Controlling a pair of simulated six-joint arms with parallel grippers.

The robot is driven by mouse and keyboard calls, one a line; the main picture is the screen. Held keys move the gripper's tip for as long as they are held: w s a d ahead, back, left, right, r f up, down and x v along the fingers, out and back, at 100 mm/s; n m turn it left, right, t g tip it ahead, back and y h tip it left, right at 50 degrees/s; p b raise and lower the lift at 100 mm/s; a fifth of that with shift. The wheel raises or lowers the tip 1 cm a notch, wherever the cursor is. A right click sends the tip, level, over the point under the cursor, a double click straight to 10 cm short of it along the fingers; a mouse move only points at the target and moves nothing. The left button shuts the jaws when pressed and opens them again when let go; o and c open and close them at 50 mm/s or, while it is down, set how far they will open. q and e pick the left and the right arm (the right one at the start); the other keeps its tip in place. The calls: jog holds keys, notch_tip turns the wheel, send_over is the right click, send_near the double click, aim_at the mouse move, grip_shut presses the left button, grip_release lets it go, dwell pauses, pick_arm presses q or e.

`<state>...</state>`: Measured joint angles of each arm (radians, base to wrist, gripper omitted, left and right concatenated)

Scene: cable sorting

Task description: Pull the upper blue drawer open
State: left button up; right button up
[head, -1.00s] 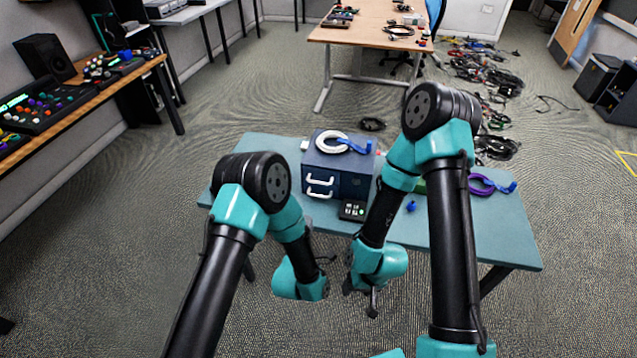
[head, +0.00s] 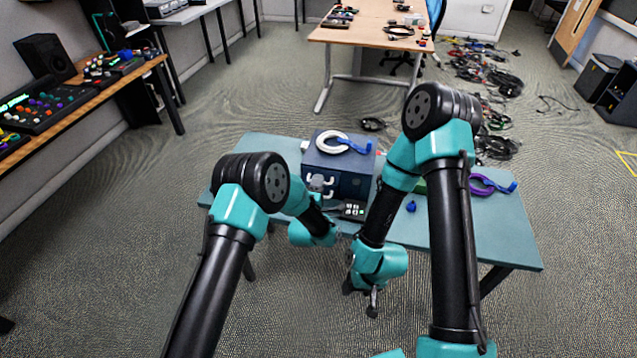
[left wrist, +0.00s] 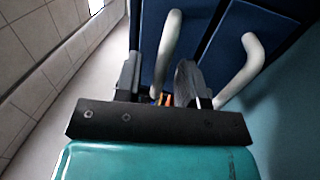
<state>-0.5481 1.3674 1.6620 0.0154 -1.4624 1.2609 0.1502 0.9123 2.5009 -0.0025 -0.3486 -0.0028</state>
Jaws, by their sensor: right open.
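The blue drawer box (head: 352,182) stands on the teal table. Both drawers look closed. In the left wrist view the upper blue drawer (left wrist: 151,35) is the left panel, and its pale handle (left wrist: 171,38) runs between my fingers. The lower drawer's handle (left wrist: 245,68) is to the right, outside the fingers. My left gripper (left wrist: 160,78) is open, with a finger on either side of the upper handle and gaps visible. In the head view my left gripper (head: 322,187) is at the box front and partly hides the handles. My right gripper (head: 371,302) is open and empty, low in front of the table.
A white coiled cable with a blue end (head: 334,139) lies on top of the box. A small dark keypad (head: 354,209) is close to my left gripper. A blue piece (head: 411,206) and a purple cable (head: 482,186) lie to the right on the table (head: 480,235).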

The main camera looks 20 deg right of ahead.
pick_arm(q)
jog(key=shift+w+d, duration=0.2)
jog(key=shift+w, duration=0.2)
grip_shut()
dwell(0.4)
